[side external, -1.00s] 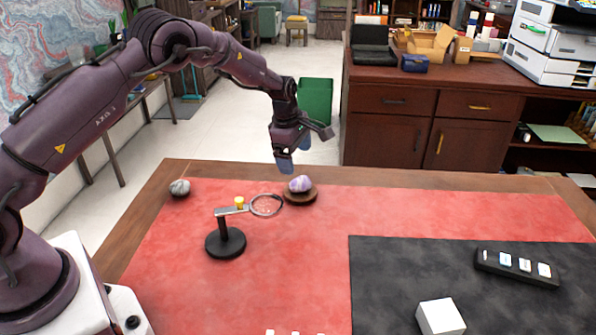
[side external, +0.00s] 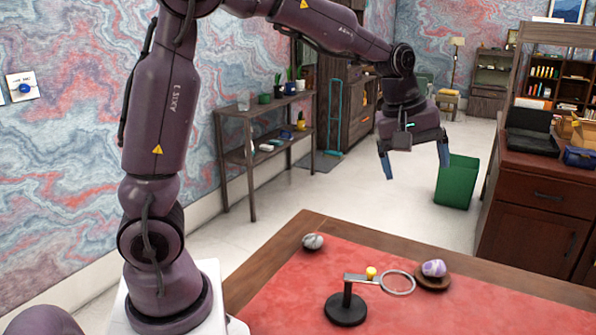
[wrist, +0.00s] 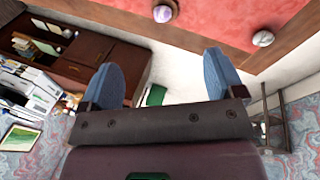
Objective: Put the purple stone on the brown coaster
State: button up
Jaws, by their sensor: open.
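The purple stone (side external: 433,268) rests on the round brown coaster (side external: 432,284) near the back edge of the desk. Both also show at the top of the wrist view, the stone (wrist: 162,13) over the coaster (wrist: 172,4). My gripper (side external: 416,172) is open and empty, raised in the air above and behind the desk's back edge, well clear of the stone. In the wrist view its two blue fingers are spread wide with nothing between them (wrist: 172,78).
A grey stone (side external: 313,241) lies near the desk's back left corner. A green bin (side external: 456,182) stands on the floor behind.

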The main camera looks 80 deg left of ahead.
jog(key=s+d+r+m+t, duration=0.1)
jog(key=s+d+m, duration=0.1)
jog(key=s+m, duration=0.4)
jog(key=s+d+r+m+t, duration=0.1)
jog(key=s+m, duration=0.6)
jog(key=s, duration=0.9)
jog(key=shift+d+r+y, duration=0.2)
jog(key=shift+d+y, duration=0.2)
jog(key=shift+d, duration=0.3)
